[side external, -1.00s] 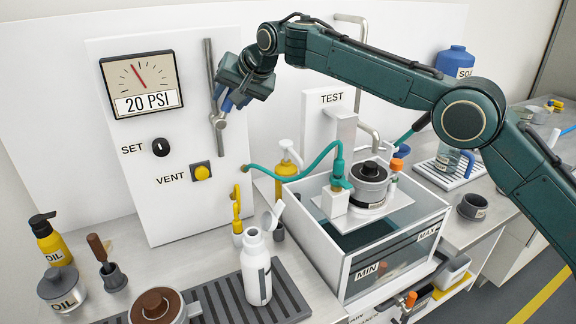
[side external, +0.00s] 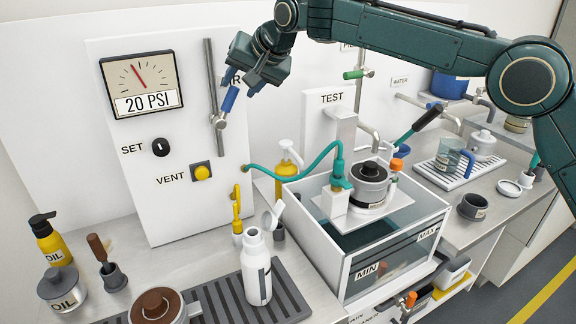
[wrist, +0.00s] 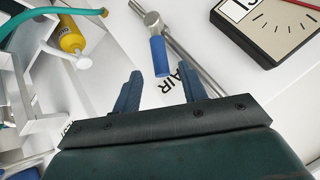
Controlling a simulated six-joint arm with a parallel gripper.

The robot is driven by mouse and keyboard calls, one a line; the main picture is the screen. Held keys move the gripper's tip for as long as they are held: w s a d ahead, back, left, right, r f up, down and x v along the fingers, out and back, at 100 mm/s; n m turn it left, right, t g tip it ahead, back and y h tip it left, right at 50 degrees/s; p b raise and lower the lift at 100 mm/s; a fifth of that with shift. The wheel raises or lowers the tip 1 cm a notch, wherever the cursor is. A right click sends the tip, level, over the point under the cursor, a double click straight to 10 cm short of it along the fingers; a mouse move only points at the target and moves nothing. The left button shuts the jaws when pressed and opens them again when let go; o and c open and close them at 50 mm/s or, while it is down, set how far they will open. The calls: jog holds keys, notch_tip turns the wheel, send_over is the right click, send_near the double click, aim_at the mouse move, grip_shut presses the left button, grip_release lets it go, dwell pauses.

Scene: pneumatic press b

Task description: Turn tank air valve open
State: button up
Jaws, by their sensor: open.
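A lever valve with a blue grip (side external: 229,98) sits on a vertical grey pipe on the white panel, beside a partly covered label that reads AIR in the wrist view. Its lever points up and slightly right from the pivot. The blue grip also shows in the wrist view (wrist: 159,56), just beyond my fingertips and between their lines. My gripper (side external: 246,78) is above and right of the grip in the side view. In the wrist view my gripper (wrist: 162,74) has its two blue fingers apart, with nothing between them. No contact with the grip is visible.
The gauge (side external: 139,84) reads 20 PSI. A SET knob (side external: 160,147) and yellow VENT button (side external: 201,172) are below it.

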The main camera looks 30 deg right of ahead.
jog(key=v, duration=0.7)
jog(key=shift+s+r, duration=0.25)
jog(key=shift+r, duration=0.05)
jog(key=shift+d, duration=0.1)
jog(key=shift+f, duration=0.1)
jog(key=c, duration=0.6)
jog(key=shift+w+f, duration=0.25)
grip_shut()
jog(key=a+f+n+y, duration=0.1)
jog(key=a+f+y, duration=0.1)
jog(key=f+y, duration=0.35)
jog(key=a+f+n+y, duration=0.1)
jog(key=a+f+y, duration=0.2)
jog(key=f, duration=0.5)
jog(key=s+d+f+m+t, duration=0.2)
jog(key=d+m+t, duration=0.7)
jog(key=d+m, duration=0.4)
jog(key=shift+s+m+h, duration=0.2)
jog(key=shift+m+h, duration=0.25)
jog(key=shift+m, duration=0.25)
